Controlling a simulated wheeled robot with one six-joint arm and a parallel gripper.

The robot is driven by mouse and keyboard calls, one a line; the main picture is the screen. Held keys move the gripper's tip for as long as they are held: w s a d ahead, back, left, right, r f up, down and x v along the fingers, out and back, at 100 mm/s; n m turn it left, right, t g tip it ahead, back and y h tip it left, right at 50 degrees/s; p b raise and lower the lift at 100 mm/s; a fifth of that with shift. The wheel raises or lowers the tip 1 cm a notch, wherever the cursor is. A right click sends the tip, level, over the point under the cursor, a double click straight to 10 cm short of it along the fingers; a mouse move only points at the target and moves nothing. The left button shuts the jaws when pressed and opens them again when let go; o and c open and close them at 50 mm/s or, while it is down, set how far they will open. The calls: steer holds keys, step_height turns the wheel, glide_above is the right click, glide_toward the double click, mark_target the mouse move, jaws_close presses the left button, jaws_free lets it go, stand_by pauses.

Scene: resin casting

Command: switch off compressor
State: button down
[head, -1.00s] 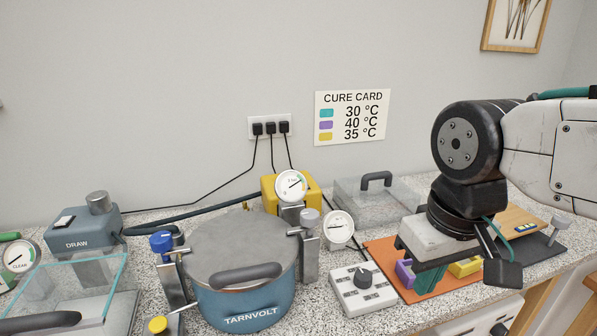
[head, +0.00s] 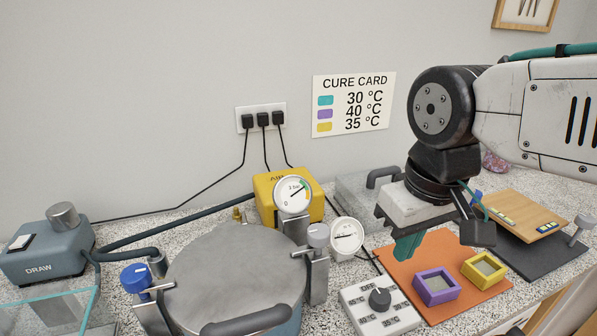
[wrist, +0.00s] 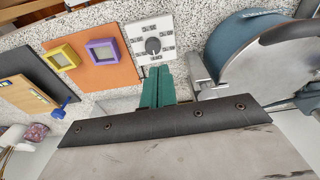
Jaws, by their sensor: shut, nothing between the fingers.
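The compressor is the yellow box marked AIR (head: 266,205), at the back of the counter against the wall. A round gauge (head: 292,194) covers part of its front; I cannot make out a switch on it. A hose runs left from its area. My gripper (head: 407,246) has green fingers, shut and empty, pointing down above the counter by the orange mat's back left edge. It is right of the compressor and apart from it. In the wrist view the shut fingers (wrist: 158,88) show below the dial box; the compressor cannot be made out there.
The blue pressure pot (head: 235,275) stands in front of the compressor. A second gauge (head: 346,236) and a dial box (head: 381,305) stand between pot and orange mat (head: 440,250). Purple (head: 437,287) and yellow (head: 485,269) moulds sit on the mat. Three plugs fill the wall socket strip (head: 261,117).

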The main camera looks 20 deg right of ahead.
steer(key=w+r+n, duration=0.3)
steer(key=w+n, duration=0.2)
steer(key=w, duration=0.5)
steer(key=w+r+n, duration=0.4)
steer(key=w, duration=0.5)
steer(key=w+a+f+n, duration=0.1)
steer(key=w+n, duration=0.7)
steer(key=w, duration=0.9)
steer(key=shift+w+a+f+n, duration=0.3)
steer(key=shift+w+a+f, duration=0.1)
steer(key=shift+a, duration=0.25)
steer(key=shift+f, duration=0.1)
steer(key=f, duration=0.4)
steer(key=w+f, duration=0.1)
steer(key=f, duration=0.8)
steer(key=shift+w+f, duration=0.3)
steer(key=shift+f, duration=0.05)
